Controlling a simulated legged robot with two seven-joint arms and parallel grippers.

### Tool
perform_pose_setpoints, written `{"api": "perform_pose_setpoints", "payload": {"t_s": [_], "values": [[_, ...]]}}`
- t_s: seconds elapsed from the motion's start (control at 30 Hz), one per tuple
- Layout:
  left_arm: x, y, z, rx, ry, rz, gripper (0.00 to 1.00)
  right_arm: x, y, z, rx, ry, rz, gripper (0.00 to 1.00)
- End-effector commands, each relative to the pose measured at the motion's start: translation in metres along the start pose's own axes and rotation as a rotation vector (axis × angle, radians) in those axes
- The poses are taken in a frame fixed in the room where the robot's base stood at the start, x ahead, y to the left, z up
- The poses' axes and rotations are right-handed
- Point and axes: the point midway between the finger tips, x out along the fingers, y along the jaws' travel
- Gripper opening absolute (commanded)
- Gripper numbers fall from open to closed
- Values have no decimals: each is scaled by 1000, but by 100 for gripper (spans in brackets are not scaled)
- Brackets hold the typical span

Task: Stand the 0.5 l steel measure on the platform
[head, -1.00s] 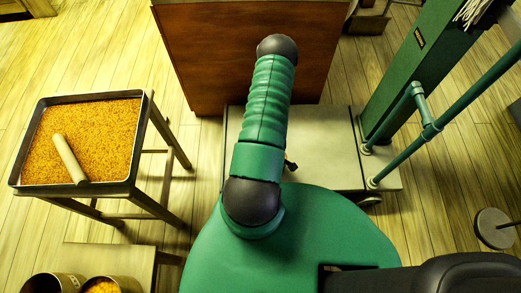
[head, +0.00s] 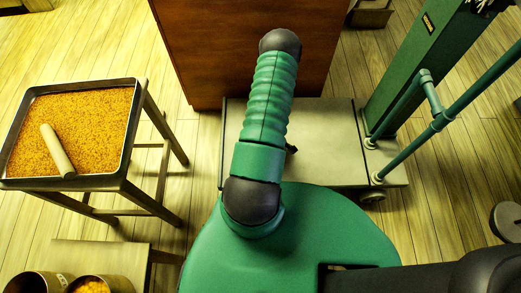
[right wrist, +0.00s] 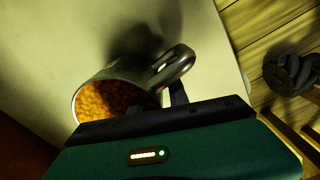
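The steel measure (right wrist: 128,73) shows in the right wrist view, full of orange grain, with its looped handle toward the upper right. My right gripper (right wrist: 158,100) is at its handle side, with a dark finger on either side, and appears shut on it. The measure is over the pale platform (right wrist: 60,40); whether its base touches cannot be told. My left gripper is not in view.
A green post (head: 415,65) and pipe rails (head: 425,130) rise at the platform's right. A brown cabinet (head: 235,50) stands behind it. A grain tray (head: 95,120) with a roller stands on a left stand. Tins (head: 95,284) sit at lower left. The platform's right part looks bare.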

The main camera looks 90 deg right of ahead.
Motion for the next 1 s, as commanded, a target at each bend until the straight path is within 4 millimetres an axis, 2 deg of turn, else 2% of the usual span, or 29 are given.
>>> {"api": "perform_pose_setpoints", "payload": {"t_s": [0.27,0.37,0.47,0.7,0.8,1.0], "values": [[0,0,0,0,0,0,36,0,0,0,0,0,0,28],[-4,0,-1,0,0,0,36,-6,0,0,-1,0,1,28],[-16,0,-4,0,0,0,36,-24,1,0,-1,0,3,28],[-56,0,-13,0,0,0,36,-89,1,0,-2,0,2,28],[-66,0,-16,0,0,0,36,-108,0,0,-1,0,2,28],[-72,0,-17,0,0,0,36,-122,0,0,0,0,1,28]]}}
